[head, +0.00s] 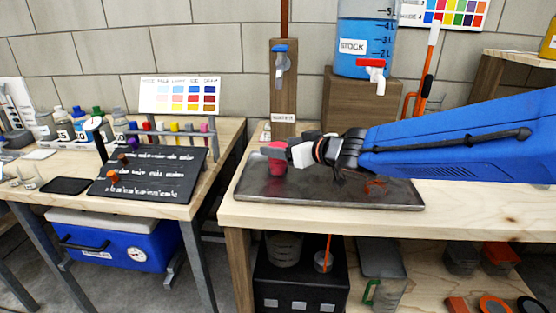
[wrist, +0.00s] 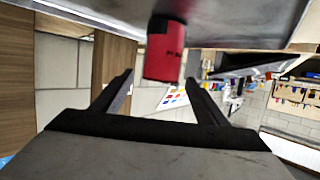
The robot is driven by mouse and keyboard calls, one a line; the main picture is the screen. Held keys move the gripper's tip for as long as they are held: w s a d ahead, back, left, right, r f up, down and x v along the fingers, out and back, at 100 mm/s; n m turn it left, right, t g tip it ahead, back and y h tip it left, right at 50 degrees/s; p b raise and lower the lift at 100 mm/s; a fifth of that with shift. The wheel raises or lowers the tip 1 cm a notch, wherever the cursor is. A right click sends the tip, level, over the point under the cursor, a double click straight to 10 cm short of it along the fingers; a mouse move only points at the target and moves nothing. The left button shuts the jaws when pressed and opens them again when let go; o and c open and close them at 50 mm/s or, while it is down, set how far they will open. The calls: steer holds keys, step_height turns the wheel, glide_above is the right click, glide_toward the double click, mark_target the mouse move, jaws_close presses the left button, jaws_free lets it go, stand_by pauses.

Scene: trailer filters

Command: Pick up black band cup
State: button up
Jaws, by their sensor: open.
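A red cup (head: 276,164) stands on the dark metal tray (head: 395,196) on the right bench. In the wrist view, which is upside down, the red cup (wrist: 165,55) shows a black part at its tray end and small dark marks on its side. My gripper (head: 274,150) reaches in from the right at about the height of the cup's upper part, partly covering it in the head view. In the wrist view my gripper (wrist: 160,76) is open, with the cup's rim end between the two fingertips and clear space on both sides.
A wooden post with a tap (head: 281,62) stands behind the tray. A blue STOCK container (head: 362,42) sits on a wooden block (head: 350,103). A black sign board (head: 150,172) and colour chart (head: 181,95) are on the left bench. The tray's left front is bare.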

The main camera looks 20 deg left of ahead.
steer(key=shift+x, duration=2.95)
steer(key=c, duration=1.3)
